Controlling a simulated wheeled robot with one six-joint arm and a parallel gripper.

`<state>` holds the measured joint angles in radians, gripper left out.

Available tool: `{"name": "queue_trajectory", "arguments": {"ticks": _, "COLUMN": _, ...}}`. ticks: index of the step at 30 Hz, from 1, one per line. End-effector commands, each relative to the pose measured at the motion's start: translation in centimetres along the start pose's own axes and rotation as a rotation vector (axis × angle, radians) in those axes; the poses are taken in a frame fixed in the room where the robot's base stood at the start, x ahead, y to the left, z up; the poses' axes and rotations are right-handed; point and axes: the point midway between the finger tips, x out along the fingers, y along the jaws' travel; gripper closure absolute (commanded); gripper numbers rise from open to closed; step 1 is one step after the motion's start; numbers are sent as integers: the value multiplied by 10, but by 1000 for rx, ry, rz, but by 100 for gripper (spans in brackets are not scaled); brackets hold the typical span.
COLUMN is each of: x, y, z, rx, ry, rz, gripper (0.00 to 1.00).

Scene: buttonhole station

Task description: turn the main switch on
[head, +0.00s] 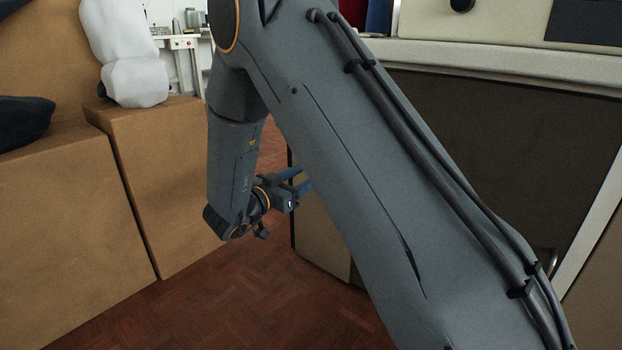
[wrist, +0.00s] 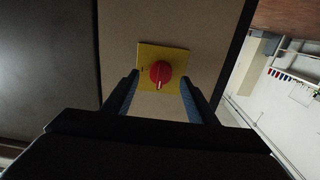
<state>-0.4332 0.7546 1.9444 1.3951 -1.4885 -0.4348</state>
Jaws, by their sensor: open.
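The main switch is a red rotary knob (wrist: 160,73) on a yellow square plate (wrist: 174,54), on a beige panel (wrist: 200,22) in the wrist view. A white mark on the knob points toward the bottom of the picture. My gripper (wrist: 161,84) is open, its two blue fingers on either side of the knob in the picture. I cannot tell how far the fingertips are from the knob. In the head view my gripper (head: 304,180) points at the beige panel (head: 318,232) below the bench; the switch is hidden there.
Brown boxes (head: 70,210) stand on the left, with white bundles (head: 134,72) on top. A bench (head: 480,62) with a dark underside is at the right. The wooden floor (head: 230,300) between them is clear. My arm hides much of the middle.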

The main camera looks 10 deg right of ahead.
Motion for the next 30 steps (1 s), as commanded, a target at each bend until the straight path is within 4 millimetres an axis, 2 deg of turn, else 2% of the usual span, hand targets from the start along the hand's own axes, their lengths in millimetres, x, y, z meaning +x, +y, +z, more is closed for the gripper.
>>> {"name": "queue_trajectory", "arguments": {"ticks": 6, "x": 23, "y": 0, "z": 2, "rx": 0, "ry": -1, "rz": 0, "gripper": 48}}
{"name": "queue_trajectory", "arguments": {"ticks": 17, "x": 28, "y": 0, "z": 0, "rx": -1, "ry": 0, "rz": -2, "gripper": 48}}
{"name": "queue_trajectory", "arguments": {"ticks": 18, "x": 28, "y": 0, "z": 0, "rx": -1, "ry": 0, "rz": -2, "gripper": 49}}
{"name": "queue_trajectory", "arguments": {"ticks": 20, "x": 28, "y": 0, "z": 0, "rx": -1, "ry": 0, "rz": -1, "gripper": 59}}
{"name": "queue_trajectory", "arguments": {"ticks": 25, "x": 28, "y": 0, "z": 0, "rx": -1, "ry": 0, "rz": -1, "gripper": 88}}
{"name": "queue_trajectory", "arguments": {"ticks": 30, "x": 28, "y": 0, "z": 0, "rx": 3, "ry": 0, "rz": 0, "gripper": 89}}
